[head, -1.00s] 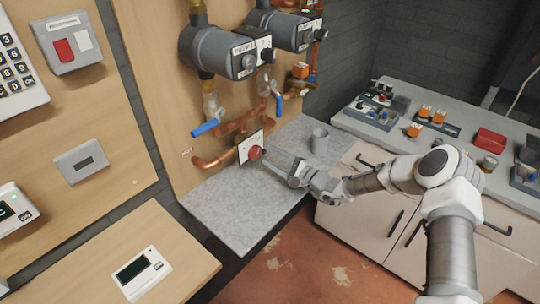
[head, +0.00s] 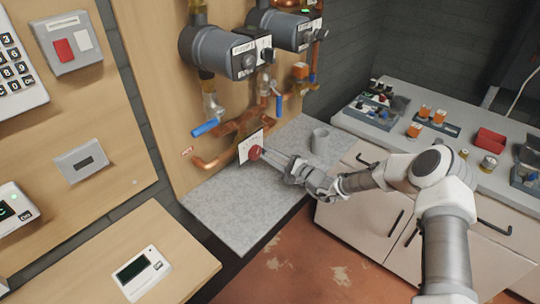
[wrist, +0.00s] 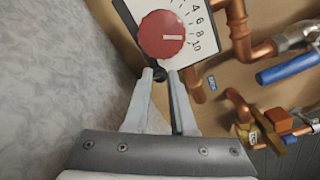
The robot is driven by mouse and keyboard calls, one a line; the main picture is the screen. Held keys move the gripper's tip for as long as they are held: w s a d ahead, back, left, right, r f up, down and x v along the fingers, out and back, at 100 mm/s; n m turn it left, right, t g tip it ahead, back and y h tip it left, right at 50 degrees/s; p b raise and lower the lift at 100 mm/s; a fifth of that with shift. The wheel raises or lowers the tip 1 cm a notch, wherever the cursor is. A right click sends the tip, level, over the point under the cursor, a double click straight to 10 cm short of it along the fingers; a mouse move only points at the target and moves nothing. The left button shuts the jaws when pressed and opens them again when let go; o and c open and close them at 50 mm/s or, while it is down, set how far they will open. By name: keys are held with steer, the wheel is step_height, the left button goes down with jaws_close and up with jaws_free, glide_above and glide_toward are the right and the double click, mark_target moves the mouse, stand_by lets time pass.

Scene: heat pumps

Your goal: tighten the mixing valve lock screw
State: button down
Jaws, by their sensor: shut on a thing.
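The mixing valve's red round knob (wrist: 162,35) sits on a white plate with a numbered scale (wrist: 202,22) at the top of the wrist view. Its white pointer line faces the scale. In the head view the red knob (head: 255,152) is on the plate (head: 245,146) low on the wooden panel. A small black lock screw (wrist: 160,74) shows just below the knob. My gripper (wrist: 162,73) has its two fingertips on either side of the screw and is shut on it. In the head view my gripper (head: 268,154) reaches the knob from the right; the screw is hidden there.
Copper pipes (wrist: 238,35) and a blue-handled valve (wrist: 288,67) are right of the plate. A grey speckled shelf (head: 235,205) lies below, with a grey cup (head: 320,141) on it. Pumps (head: 222,50) hang above. A bench with trays (head: 368,115) stands at right.

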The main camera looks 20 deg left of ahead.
steer(key=shift+m, duration=0.3)
steer(key=m+b, duration=0.1)
steer(key=m, duration=0.2)
steer(key=shift+m, duration=2)
steer(key=c, duration=0.8)
jaws_free()
steer(key=shift+o, duration=0.2)
steer(key=v, duration=1.7)
steer(key=shift+d, duration=0.2)
